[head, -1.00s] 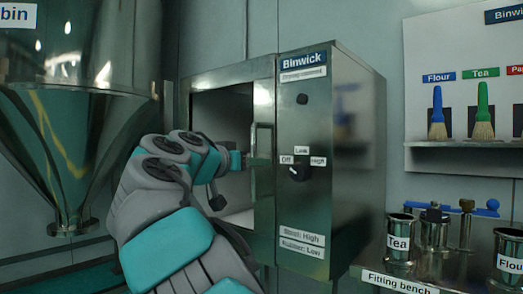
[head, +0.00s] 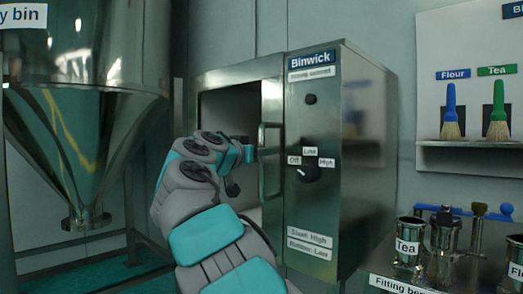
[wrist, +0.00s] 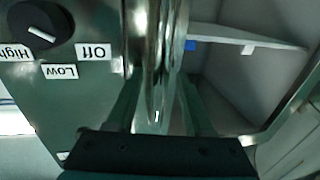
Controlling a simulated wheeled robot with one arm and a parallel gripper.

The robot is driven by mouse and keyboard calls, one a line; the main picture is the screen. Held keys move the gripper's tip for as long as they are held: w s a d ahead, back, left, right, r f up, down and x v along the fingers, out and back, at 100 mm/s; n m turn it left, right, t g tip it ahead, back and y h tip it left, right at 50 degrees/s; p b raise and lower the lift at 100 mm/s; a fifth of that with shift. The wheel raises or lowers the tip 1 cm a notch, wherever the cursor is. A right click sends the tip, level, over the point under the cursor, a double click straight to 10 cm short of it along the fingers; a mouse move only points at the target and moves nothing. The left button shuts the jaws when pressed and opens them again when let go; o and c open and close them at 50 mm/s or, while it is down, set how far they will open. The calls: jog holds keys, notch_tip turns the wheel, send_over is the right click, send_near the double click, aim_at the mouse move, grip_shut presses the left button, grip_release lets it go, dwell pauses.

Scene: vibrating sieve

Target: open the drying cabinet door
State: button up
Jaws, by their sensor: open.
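The drying cabinet (head: 362,190) is a metal box labelled Binwick. Its framed door (head: 272,215) is on the left of the control panel and appears shut, with a pale interior visible through its window. A vertical bar handle (head: 262,150) is on the door's right side. In the wrist view the shiny handle (wrist: 158,50) runs between my two fingers. My gripper (wrist: 158,108) is open around the handle; I cannot tell whether either finger touches it. In the head view my gripper (head: 248,154) is small and partly hidden at the handle.
A dial (head: 309,174) marked Off, Low and High is right of the handle, close to my fingers. A steel hopper (head: 85,130) hangs at the left. The fitting bench (head: 385,268) with metal cups, including Tea (head: 408,245), is at the right. Brushes hang above it.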

grip_shut()
dwell(0.4)
dwell(1.0)
